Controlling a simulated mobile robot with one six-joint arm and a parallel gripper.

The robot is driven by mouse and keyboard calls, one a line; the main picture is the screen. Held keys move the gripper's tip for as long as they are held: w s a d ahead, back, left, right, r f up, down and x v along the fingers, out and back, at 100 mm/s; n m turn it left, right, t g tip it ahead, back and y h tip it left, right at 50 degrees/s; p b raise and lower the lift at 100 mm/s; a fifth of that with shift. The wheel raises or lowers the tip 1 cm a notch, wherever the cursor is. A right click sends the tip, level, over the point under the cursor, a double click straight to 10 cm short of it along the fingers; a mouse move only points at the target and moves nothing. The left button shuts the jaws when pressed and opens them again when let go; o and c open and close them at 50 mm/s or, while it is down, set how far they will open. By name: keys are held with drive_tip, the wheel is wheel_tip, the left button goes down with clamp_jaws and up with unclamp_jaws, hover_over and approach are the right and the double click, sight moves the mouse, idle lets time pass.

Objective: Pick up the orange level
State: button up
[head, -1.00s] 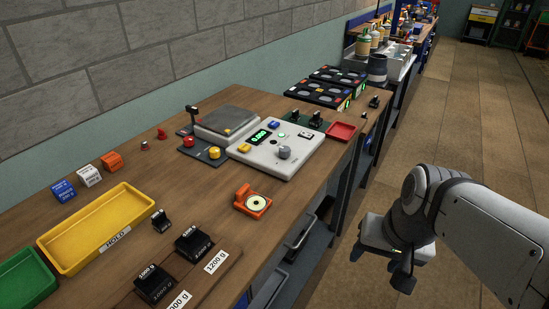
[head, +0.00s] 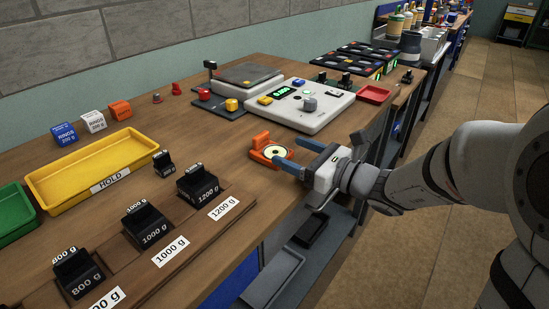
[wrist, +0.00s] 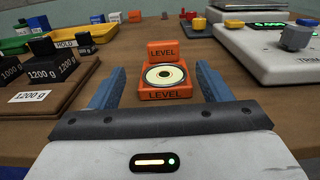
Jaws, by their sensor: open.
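The orange level (head: 268,152) sits on the wooden bench near its front edge. It has a round pale dial on its base and an upright block at its back. In the wrist view the level (wrist: 164,94) shows the word LEVEL on both parts, straight ahead between my fingers. My gripper (head: 296,155) is open, with blue fingers reaching in low from the right. In the wrist view the fingertips of my gripper (wrist: 160,80) lie on either side of the level's base, with nothing held. I cannot tell whether either finger touches it.
A white scale console (head: 312,106) stands behind the level. Black weights (head: 198,184) on a wooden rack (head: 190,262) are to the left, with a yellow HOLD tray (head: 60,200) beyond. A red tray (head: 374,93) is at the right. The bench around the level is fairly clear.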

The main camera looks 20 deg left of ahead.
sight(263, 138)
drive_tip(key=x, duration=0.7)
drive_tip(key=shift+w+a, duration=0.25)
drive_tip(key=shift+c, duration=0.3)
drive_tip(key=c, duration=1)
